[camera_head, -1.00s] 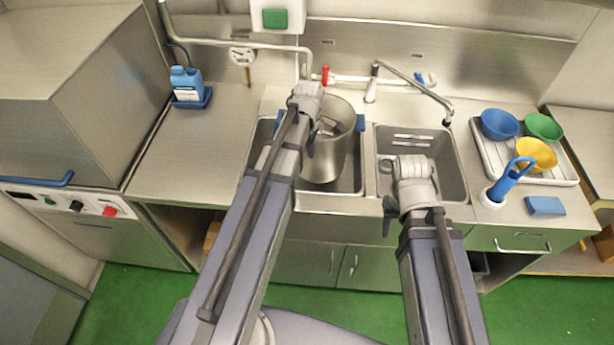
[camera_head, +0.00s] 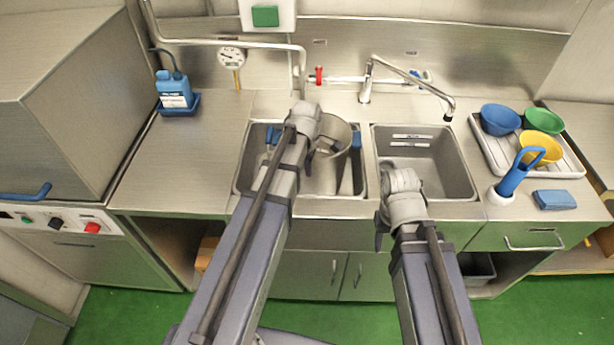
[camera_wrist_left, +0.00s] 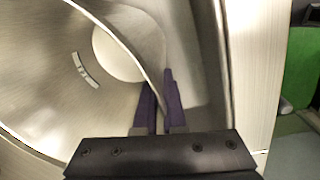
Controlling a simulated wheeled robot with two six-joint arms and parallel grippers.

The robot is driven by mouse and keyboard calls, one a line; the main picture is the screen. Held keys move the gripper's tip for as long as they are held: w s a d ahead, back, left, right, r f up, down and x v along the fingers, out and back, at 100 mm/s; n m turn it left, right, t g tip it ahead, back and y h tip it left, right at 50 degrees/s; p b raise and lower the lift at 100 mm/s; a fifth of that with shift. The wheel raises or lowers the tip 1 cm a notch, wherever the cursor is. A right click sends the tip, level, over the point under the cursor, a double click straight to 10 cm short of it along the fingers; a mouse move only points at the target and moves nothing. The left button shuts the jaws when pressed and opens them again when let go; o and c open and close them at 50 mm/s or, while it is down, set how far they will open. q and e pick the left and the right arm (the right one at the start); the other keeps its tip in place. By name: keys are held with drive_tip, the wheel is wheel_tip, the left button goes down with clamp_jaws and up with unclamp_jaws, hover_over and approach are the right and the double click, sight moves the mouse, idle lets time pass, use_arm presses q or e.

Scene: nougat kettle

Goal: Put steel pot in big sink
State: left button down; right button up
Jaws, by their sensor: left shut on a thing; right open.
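The steel pot (camera_head: 332,170) is inside the larger left sink (camera_head: 246,172), partly hidden behind my left arm. Its open mouth shows at the upper right of my wrist. My left gripper (camera_head: 309,158) is at the pot's near left side. In the left wrist view the purple fingers (camera_wrist_left: 162,108) are shut on the rim of the pot (camera_wrist_left: 45,75), one finger on each side of the wall. Whether the pot's base touches the sink floor is hidden. My right gripper (camera_head: 380,232) is empty and open at the front edge of the smaller right sink (camera_head: 462,178).
A tap (camera_head: 410,76) reaches over the right sink. A tray (camera_head: 490,155) with blue, green and yellow bowls stands at the right, near a blue-handled brush (camera_head: 518,172) and a blue sponge (camera_head: 555,200). A blue bottle (camera_head: 174,90) stands at the left. The left counter (camera_head: 180,160) is otherwise clear.

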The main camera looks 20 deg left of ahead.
use_arm(q)
wheel_tip(320, 180, down, 2)
drive_tip(key=shift+f+b, duration=0.2)
drive_tip(key=shift+b, duration=0.5)
drive_tip(key=shift+r, duration=0.1)
use_arm(e)
drive_tip(key=shift+a+f, duration=0.25)
drive_tip(key=shift+f, duration=0.3)
drive_tip(key=shift+a+f, duration=0.2)
drive_tip(key=shift+f, duration=0.35)
drive_tip(key=shift+d, duration=0.1)
use_arm(q)
drive_tip(key=c, duration=1)
unclamp_jaws()
use_arm(e)
drive_tip(key=shift+f, duration=0.15)
